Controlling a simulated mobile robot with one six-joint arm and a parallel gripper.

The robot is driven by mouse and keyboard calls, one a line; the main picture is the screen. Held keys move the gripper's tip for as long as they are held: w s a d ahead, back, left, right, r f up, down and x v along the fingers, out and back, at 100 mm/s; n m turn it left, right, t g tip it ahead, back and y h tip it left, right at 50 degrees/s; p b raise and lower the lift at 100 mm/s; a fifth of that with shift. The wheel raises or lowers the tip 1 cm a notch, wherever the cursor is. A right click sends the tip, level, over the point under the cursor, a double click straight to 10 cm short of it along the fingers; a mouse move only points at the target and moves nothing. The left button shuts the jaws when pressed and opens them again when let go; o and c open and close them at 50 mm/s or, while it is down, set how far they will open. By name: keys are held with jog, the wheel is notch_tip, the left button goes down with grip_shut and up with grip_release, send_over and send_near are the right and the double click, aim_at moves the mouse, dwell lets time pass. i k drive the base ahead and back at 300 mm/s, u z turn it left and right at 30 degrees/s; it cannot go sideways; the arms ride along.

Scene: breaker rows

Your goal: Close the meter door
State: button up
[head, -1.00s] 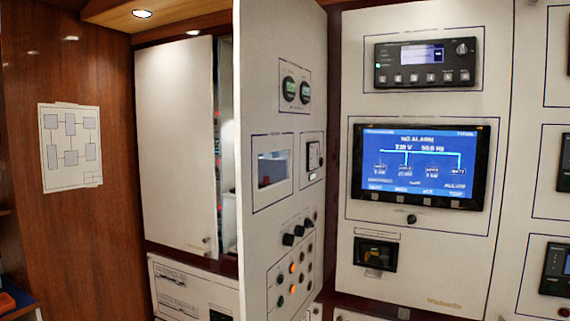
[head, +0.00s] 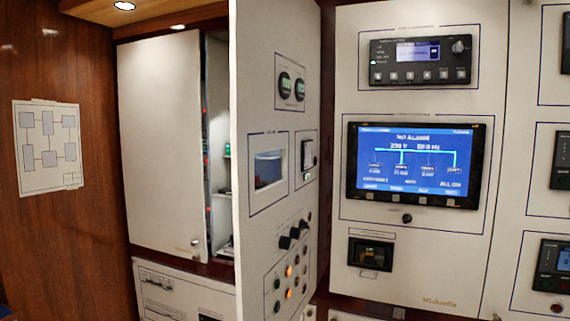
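The white meter door (head: 270,115) stands swung open toward me in the middle of the head view, seen at a steep angle. It carries two round meters (head: 291,87), a rectangular window (head: 268,159), a square switch (head: 308,155), black knobs (head: 293,236) and several small lamps or buttons (head: 290,270). Its near left edge is upright, and its right side meets the cabinet front. My gripper is not in view, and nothing is seen touching the door.
Left of the door, another white door (head: 160,140) stands slightly ajar, with a lit compartment (head: 219,140) beside it. The fixed panel with a blue screen (head: 420,163) is at right. A wooden wall with a paper diagram (head: 48,147) is at far left.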

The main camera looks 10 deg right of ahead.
aim_at(276, 45)
jog(key=u, duration=0.1)
jog(key=i, duration=1)
jog(key=u, duration=0.35)
jog(key=k, duration=1.85)
jog(key=z, duration=0.6)
jog(key=i, duration=1.05)
jog(key=z, duration=0.1)
